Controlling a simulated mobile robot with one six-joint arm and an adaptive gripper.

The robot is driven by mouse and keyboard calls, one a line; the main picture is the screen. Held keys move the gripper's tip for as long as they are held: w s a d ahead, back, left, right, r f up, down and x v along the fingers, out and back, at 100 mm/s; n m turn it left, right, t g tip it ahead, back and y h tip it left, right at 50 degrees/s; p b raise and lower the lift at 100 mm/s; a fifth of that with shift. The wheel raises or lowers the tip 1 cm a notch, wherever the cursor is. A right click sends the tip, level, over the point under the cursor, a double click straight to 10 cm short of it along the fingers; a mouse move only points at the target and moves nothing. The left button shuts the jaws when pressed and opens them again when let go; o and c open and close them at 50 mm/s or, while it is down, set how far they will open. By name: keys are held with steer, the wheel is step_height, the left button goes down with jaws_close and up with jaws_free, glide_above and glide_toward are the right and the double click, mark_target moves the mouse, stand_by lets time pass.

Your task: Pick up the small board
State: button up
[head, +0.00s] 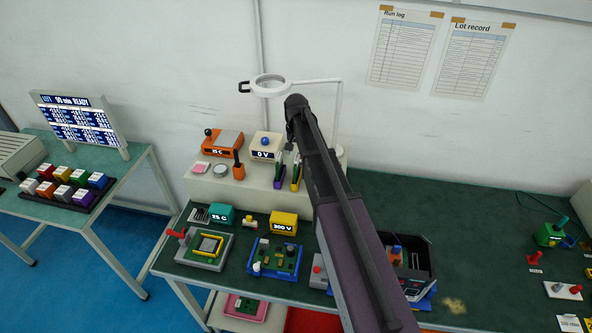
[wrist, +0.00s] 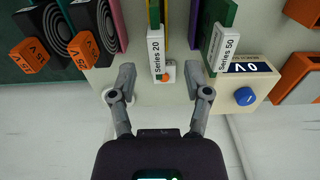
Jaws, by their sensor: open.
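Two upright green boards with white end labels stand side by side in the wrist view: one labelled Series 20 (wrist: 156,45) and one labelled Series 50 (wrist: 224,48). The frames do not clearly show which is the small board. In the head view they appear as thin slabs in a purple holder (head: 279,182) and a yellow holder (head: 296,181) on the raised cream shelf (head: 222,188). My gripper (wrist: 160,72) is open and empty, its fingers either side of the Series 20 label's end. Contact cannot be told. In the head view my arm hides most of the gripper.
A 0 V box (wrist: 252,82) with a blue knob stands beside the Series 50 board. Black coiled units with orange tags (wrist: 84,52) are on the other side. A magnifier lamp (head: 270,85) rises behind the shelf. A blue tray (head: 275,258) lies in front.

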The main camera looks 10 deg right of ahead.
mark_target(297, 157)
steer(key=shift+f, duration=0.15)
steer(key=f+b, duration=0.5)
steer(key=shift+s, duration=0.2)
stand_by(0.7)
steer(key=shift+r, duration=0.1)
jaws_close()
